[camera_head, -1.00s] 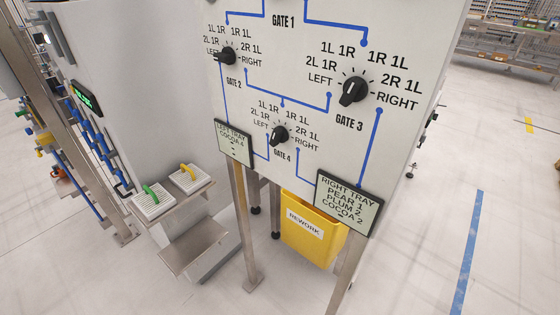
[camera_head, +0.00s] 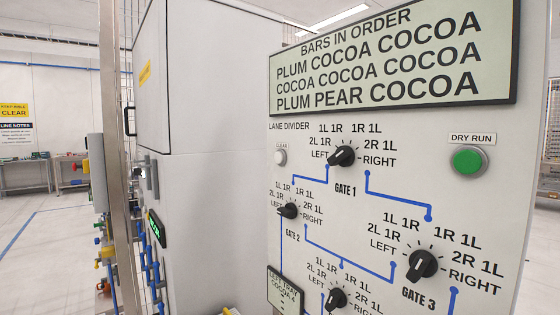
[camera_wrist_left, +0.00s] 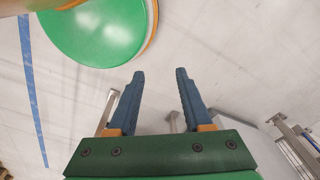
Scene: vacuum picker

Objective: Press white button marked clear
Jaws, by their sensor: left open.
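The white button (camera_head: 280,157) is a small round button under a label reading CLEAR, at the upper left of the white panel (camera_head: 400,180) in the head view. Nothing covers it. My left gripper (camera_wrist_left: 160,85) shows only in the left wrist view, with its two blue fingers apart and nothing between them. Behind the fingers is pale floor, and the button is not in that view. My right gripper is in neither current view.
The panel also carries a green DRY RUN button (camera_head: 468,160), several black gate knobs such as GATE 1 (camera_head: 342,156), a display (camera_head: 395,60) on top and a left tray screen (camera_head: 285,291). A grey cabinet (camera_head: 210,130) stands left of the panel.

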